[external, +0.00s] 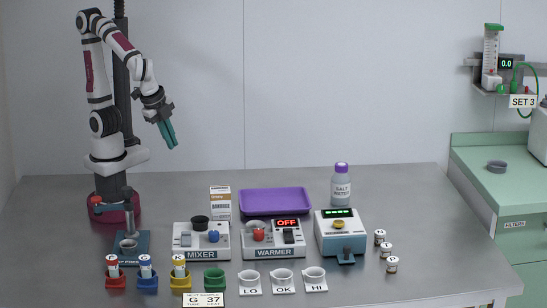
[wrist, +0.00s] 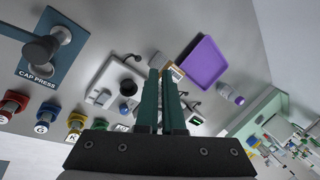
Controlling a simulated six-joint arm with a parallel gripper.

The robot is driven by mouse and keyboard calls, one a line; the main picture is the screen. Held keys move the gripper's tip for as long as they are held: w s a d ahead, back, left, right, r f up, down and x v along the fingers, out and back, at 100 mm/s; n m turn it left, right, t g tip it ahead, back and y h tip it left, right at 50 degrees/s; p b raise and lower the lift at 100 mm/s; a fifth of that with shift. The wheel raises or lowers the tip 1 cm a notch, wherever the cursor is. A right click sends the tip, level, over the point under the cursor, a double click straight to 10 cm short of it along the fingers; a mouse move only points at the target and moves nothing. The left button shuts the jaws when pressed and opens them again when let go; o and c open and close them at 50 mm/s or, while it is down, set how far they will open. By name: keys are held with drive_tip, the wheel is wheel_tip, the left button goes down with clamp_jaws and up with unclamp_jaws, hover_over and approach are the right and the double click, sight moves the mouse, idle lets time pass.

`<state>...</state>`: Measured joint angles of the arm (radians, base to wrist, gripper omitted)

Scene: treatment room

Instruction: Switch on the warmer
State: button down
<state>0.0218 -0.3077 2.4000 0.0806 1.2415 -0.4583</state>
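The warmer (external: 272,252) is a white unit in the middle of the table, labelled WARMER. Its display (external: 286,223) reads OFF in red. A dark switch (external: 289,237) sits below the display, and a red knob or button (external: 259,235) sits to its left near a round pale part. My gripper (external: 170,143) hangs in the air at the upper left, well above and left of the warmer. Its green fingers are close together, with nothing seen between them. In the wrist view my gripper (wrist: 162,74) hides much of the warmer.
The mixer (external: 201,253) stands left of the warmer, and a teal device with a green display (external: 340,238) stands right. A purple tray (external: 275,201) and a small box (external: 220,203) lie behind. Coloured cups and white LO, OK, HI cups line the front.

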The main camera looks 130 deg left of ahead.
drive_tip(key=w+a+f+n+t+y, duration=0.1)
drive_tip(key=w+f+n, duration=0.1)
drive_tip(key=w, duration=0.7)
drive_tip(key=w+f+n+t+y, duration=0.1)
drive_tip(key=w+n, duration=0.3)
drive_tip(key=w, duration=0.5)
drive_tip(key=w+a+f+n+t+y, duration=0.1)
drive_tip(key=w+f+n+t, duration=0.2)
drive_tip(key=w, duration=0.6)
drive_tip(key=shift+w+a+f+n, duration=0.3)
drive_tip(key=shift+w+n, duration=0.1)
hover_over(289, 236)
drive_tip(key=s, duration=0.2)
drive_tip(key=f, duration=0.7)
drive_tip(key=shift+s+d+f, duration=0.1)
drive_tip(key=shift+s+f, duration=0.1)
drive_tip(key=shift+f, duration=0.05)
wheel_tip(289, 236, down, 2)
drive_tip(key=shift+s+f, duration=0.15)
drive_tip(key=shift+f, duration=0.55)
